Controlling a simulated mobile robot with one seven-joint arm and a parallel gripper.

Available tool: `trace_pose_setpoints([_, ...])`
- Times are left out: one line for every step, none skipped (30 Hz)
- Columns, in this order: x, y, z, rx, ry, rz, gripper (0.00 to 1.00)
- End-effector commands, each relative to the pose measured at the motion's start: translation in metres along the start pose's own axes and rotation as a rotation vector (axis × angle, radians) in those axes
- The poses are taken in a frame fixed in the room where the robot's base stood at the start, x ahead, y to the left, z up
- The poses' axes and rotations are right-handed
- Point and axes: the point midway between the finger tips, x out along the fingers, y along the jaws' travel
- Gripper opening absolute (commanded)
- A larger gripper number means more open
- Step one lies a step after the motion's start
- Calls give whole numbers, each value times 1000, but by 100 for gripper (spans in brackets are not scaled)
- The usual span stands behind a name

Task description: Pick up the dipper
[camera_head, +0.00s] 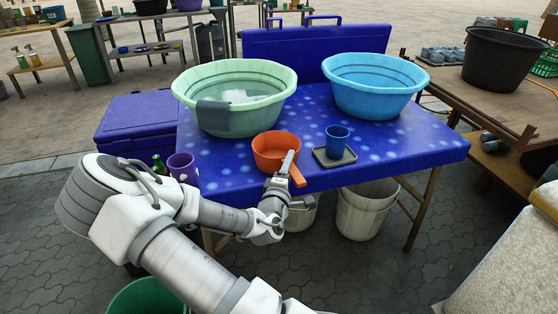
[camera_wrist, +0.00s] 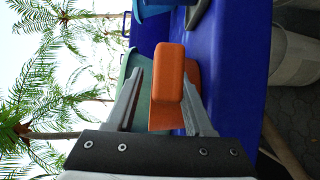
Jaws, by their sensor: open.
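The orange dipper (camera_head: 268,158) stands on the blue table with its bowl towards the back and its handle pointing to the front edge. My gripper (camera_head: 288,168) is at the handle, low over the front edge of the table. In the wrist view the orange handle (camera_wrist: 169,85) lies between the two grey fingers of my gripper (camera_wrist: 163,82), with a gap to the left finger. The right finger is close to the handle; I cannot tell if it touches. The jaws are open. The dipper bowl is mostly hidden behind the handle in the wrist view.
A blue cup (camera_head: 337,140) stands on a dark tray (camera_head: 334,160) right of the dipper. A purple mug (camera_head: 182,167) is to the left. A green basin (camera_head: 262,108) with a grey cloth (camera_head: 213,116) and a blue basin (camera_head: 372,98) stand behind.

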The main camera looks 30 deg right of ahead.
Motion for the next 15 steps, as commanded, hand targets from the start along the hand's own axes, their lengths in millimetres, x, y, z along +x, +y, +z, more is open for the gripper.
trace_pose_setpoints([0, 0, 0, 0, 0, 0, 52])
trace_pose_setpoints([0, 0, 0, 0, 0, 0, 52])
trace_pose_setpoints([0, 0, 0, 0, 0, 0, 52])
trace_pose_setpoints([0, 0, 0, 0, 0, 0, 52])
trace_pose_setpoints([0, 0, 0, 0, 0, 0, 52])
trace_pose_setpoints([0, 0, 0, 0, 0, 0, 45])
trace_pose_setpoints([0, 0, 0, 0, 0, 0, 40])
trace_pose_setpoints([0, 0, 0, 0, 0, 0, 34])
trace_pose_setpoints([0, 0, 0, 0, 0, 0, 27])
trace_pose_setpoints([0, 0, 0, 0, 0, 0, 22])
trace_pose_setpoints([0, 0, 0, 0, 0, 0, 16])
trace_pose_setpoints([0, 0, 0, 0, 0, 0, 9])
trace_pose_setpoints([0, 0, 0, 0, 0, -1, 4])
trace_pose_setpoints([0, 0, 0, 0, 0, -1, 0])
trace_pose_setpoints([0, 0, 0, 0, 0, -1, 0])
